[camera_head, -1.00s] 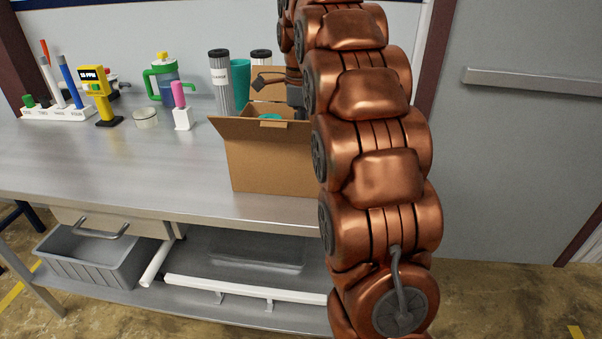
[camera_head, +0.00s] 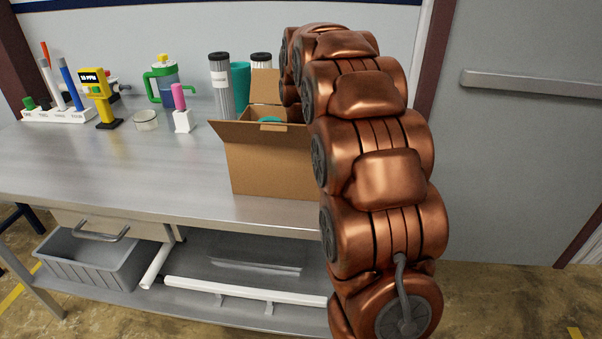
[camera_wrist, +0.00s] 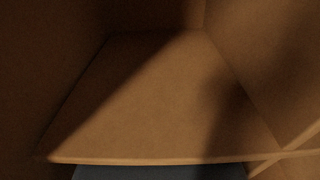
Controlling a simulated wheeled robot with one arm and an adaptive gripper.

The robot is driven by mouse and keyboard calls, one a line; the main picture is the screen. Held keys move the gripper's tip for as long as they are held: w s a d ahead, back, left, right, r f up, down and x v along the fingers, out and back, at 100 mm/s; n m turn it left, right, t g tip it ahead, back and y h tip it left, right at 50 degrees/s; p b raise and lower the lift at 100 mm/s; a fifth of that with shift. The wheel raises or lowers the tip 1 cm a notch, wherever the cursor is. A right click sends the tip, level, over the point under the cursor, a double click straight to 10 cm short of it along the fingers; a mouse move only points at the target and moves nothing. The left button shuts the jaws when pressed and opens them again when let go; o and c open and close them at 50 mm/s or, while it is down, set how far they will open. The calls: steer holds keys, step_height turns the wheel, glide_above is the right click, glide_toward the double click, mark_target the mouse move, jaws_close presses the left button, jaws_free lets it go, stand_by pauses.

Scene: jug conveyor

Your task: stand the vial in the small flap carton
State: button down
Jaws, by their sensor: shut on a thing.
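The brown flap carton (camera_head: 268,162) stands open on the bench in the head view, its left flap spread outward and its back flap upright. A teal thing (camera_head: 270,120) shows just inside its mouth; I cannot tell what it is. My arm covers the carton's right side and hides my gripper in the head view. The wrist view looks closely into a cardboard interior, with a shadowed panel (camera_wrist: 150,90) and side walls. A dark grey shape at its bottom edge is too cropped to identify. No fingertips show, and I cannot make out the vial.
Behind the carton stand a lidded grey cylinder (camera_head: 220,85) and a teal cup (camera_head: 240,82). To the left are a green-handled jug (camera_head: 167,82), a pink-topped item (camera_head: 180,100), a round tin (camera_head: 146,121) and a yellow meter (camera_head: 97,95). The bench front left is clear.

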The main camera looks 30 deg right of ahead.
steer(key=shift+f, duration=0.15)
steer(key=shift+f, duration=0.2)
steer(key=c, duration=1.2)
jaws_free()
steer(key=shift+r, duration=0.1)
steer(key=shift+r+b, duration=0.3)
steer(key=shift+r, duration=5.8)
